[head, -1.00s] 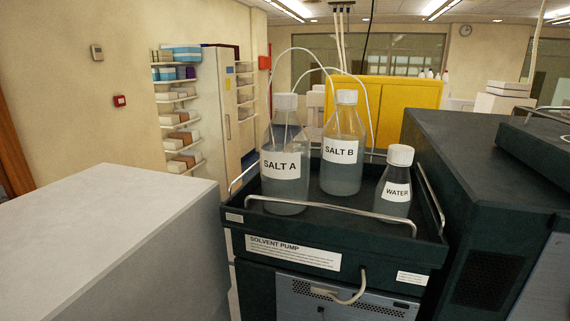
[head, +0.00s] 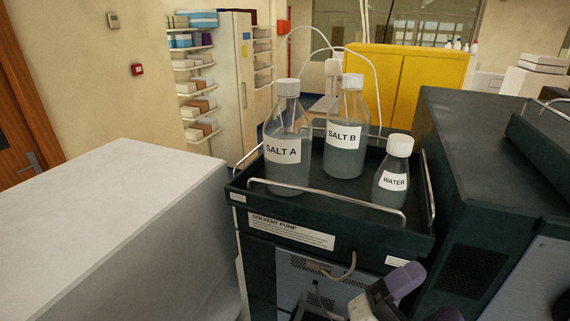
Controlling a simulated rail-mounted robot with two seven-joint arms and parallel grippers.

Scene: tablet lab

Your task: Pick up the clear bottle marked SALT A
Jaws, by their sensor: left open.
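The clear bottle marked SALT A (head: 284,150) stands upright at the left of the dark tray (head: 330,215) on top of the solvent pump. It has a white cap, a thin tube at its top and greyish liquid inside. My left gripper (head: 425,296) shows at the bottom edge, with purple fingertips apart and nothing seen between them. It is low in front of the pump, below and to the right of the bottle. Part of it is cut off by the frame. My right gripper is not in view.
The SALT B bottle (head: 344,140) stands close right of SALT A, and the smaller WATER bottle (head: 393,170) at the tray's right. A metal rail (head: 330,197) runs along the tray's front. A dark machine (head: 490,160) stands right, a grey block (head: 110,210) left.

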